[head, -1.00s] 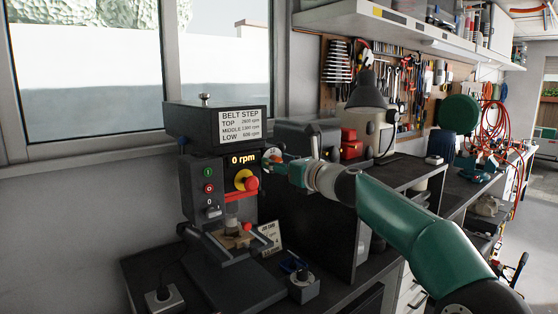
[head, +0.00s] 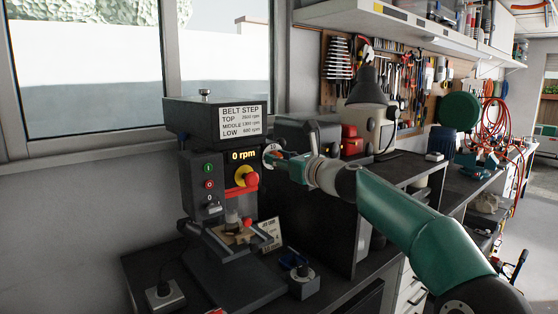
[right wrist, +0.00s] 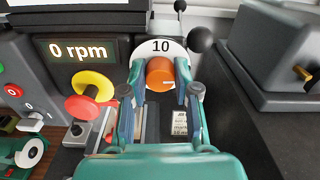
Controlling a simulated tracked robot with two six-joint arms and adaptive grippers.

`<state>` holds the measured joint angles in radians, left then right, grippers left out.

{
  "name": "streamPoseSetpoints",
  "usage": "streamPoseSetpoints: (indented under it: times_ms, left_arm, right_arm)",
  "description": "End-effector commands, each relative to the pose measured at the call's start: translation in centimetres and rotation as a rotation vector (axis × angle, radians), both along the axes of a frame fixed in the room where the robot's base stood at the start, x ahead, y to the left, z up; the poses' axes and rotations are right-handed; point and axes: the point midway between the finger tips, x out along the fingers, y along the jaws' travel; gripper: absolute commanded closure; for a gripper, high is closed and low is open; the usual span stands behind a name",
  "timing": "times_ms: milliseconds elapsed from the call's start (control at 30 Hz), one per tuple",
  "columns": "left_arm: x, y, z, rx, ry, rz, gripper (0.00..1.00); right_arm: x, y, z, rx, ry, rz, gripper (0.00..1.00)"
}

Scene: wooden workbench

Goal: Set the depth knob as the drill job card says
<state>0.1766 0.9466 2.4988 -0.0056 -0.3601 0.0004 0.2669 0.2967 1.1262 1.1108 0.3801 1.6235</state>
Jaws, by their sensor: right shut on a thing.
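The orange depth knob (right wrist: 159,73) shows in the right wrist view in front of a white dial disc (right wrist: 178,50) that reads 10 at its top. A pale mark shows on the knob's face. My right gripper (right wrist: 160,90) has its fingers on both sides of the knob and is shut on it. In the head view the right gripper (head: 280,162) reaches the right side of the drill press (head: 215,115), covering most of the knob. The job card (head: 270,233) leans beside the drill's base; its writing is too small to read surely. My left gripper is not in view.
The drill's front has an rpm display (head: 242,155) reading 0 and a red and yellow stop button (head: 247,180). A small box with a knob (head: 303,281) stands on the bench at the front right. A dark cabinet stands just right of the drill.

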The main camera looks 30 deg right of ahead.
Motion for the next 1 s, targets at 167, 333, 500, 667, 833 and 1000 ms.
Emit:
streamPoseSetpoints:
  times_ms: [167,333,500,667,833,1000]
  left_arm:
    - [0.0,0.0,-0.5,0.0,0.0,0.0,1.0]
    - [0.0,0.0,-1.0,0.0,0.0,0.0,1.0]
    - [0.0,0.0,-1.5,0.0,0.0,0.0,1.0]
    - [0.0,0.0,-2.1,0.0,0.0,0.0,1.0]
    - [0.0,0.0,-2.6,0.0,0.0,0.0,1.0]
    - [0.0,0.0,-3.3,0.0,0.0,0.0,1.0]
  right_arm:
    - [0.0,0.0,-0.2,-0.113,-0.009,0.0,1.0]
    - [0.0,0.1,-0.2,-0.258,-0.02,0.001,1.0]
    - [0.0,0.2,-0.3,-0.421,-0.032,0.001,1.0]
    - [0.1,0.3,-0.3,-0.571,-0.044,0.002,1.0]
    - [0.1,0.4,-0.4,-0.735,-0.055,0.004,1.0]
    - [0.1,0.4,-0.5,-0.894,-0.068,0.007,1.0]
